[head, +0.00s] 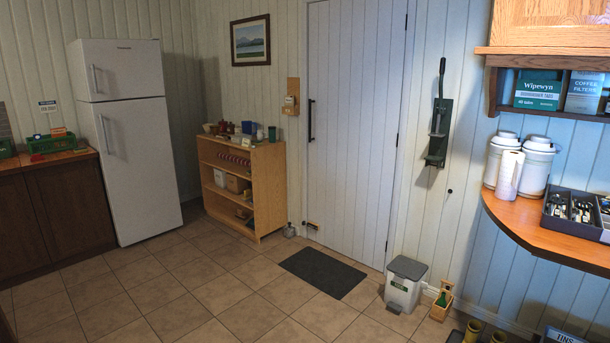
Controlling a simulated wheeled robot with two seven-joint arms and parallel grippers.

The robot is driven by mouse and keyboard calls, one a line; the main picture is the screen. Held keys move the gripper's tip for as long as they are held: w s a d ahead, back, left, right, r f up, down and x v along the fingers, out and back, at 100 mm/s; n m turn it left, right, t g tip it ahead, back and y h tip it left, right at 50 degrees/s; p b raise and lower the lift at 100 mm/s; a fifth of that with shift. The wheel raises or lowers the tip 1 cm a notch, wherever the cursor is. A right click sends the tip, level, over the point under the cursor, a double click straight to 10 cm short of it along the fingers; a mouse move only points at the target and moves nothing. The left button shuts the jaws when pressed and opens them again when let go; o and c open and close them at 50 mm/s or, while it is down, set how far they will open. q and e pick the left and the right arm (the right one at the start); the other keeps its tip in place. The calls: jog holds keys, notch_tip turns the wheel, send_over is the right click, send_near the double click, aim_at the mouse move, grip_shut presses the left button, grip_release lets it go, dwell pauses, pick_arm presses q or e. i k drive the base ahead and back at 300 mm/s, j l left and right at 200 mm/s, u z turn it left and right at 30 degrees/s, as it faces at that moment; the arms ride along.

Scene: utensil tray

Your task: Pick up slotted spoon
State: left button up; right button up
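A dark grey utensil tray (557,221) sits on the wooden counter (540,240) at the right edge of the head view. Several metal utensils (580,211) with dark parts lie in its compartments. They are too small for me to tell which one, if any, is a slotted spoon. The picture's right edge cuts the tray off. Neither of my grippers shows in the view.
White canisters (536,168) and a paper roll (508,174) stand left of the tray. A shelf (500,92) hangs above. A bin (404,284) and wooden caddy (441,303) stand near the door (352,130). The tiled floor in front is mostly clear.

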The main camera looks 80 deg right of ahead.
aim_at(581, 204)
jog(key=z, duration=4.3)
